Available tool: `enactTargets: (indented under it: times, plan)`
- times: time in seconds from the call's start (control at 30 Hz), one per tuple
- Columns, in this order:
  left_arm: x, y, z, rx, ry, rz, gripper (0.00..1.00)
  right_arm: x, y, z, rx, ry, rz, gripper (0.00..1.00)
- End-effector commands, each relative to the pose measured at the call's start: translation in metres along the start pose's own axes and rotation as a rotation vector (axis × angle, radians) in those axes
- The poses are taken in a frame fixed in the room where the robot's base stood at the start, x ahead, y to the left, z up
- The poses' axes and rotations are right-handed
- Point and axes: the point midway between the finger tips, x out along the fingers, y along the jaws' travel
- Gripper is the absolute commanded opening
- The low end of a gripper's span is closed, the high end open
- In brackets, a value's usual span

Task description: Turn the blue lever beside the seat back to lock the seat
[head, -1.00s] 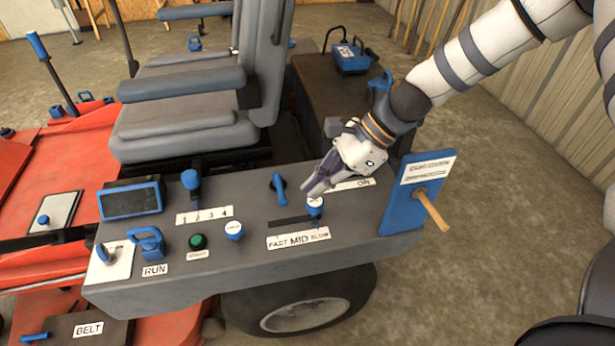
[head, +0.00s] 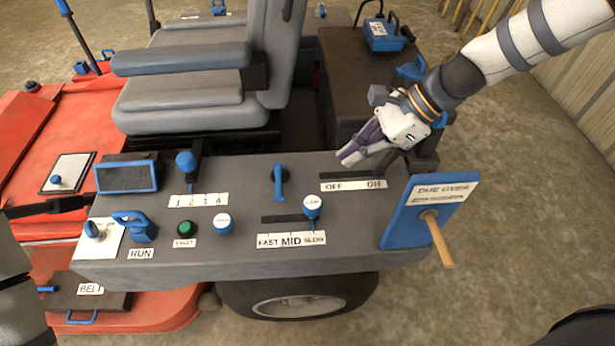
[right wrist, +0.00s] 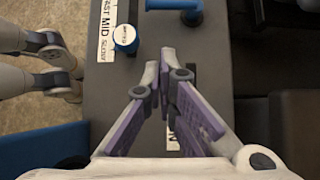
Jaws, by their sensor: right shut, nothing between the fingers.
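A blue lever (head: 279,182) stands on the grey side console (head: 240,240), just in front of the grey seat back (head: 283,55). Its blue handle also shows at the top of the right wrist view (right wrist: 175,6). My right gripper (head: 345,158) is shut and empty, to the right of this lever and apart from it, over the slot marked OFF and ON. In the right wrist view its purple-padded fingers (right wrist: 160,75) have their tips close together, below the lever. My left gripper is not in view.
A white-topped blue knob (head: 312,207) stands by the FAST MID SLOW label. A blue sign board (head: 425,215) with a wooden peg rises at the console's right end. A blue-knobbed lever (head: 186,165) stands above the numbered label. A grey armrest (head: 180,58) overhangs the seat.

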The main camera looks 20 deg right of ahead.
Motion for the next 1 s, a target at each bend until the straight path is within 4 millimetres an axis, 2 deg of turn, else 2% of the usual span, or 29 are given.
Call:
enactTargets:
  times: [0.17,0.5,0.7,1.0]
  plan:
    - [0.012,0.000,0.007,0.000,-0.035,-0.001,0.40,0.030,0.003,-0.005,0.006,0.002,0.011,0.00]
    - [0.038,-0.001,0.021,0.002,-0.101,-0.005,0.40,0.105,0.003,-0.005,0.006,0.003,0.011,0.00]
    - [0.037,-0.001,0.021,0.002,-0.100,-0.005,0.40,0.124,0.001,0.018,0.000,0.001,0.003,0.00]
    - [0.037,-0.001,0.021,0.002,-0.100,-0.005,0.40,0.130,0.000,0.025,0.001,0.000,0.000,0.00]
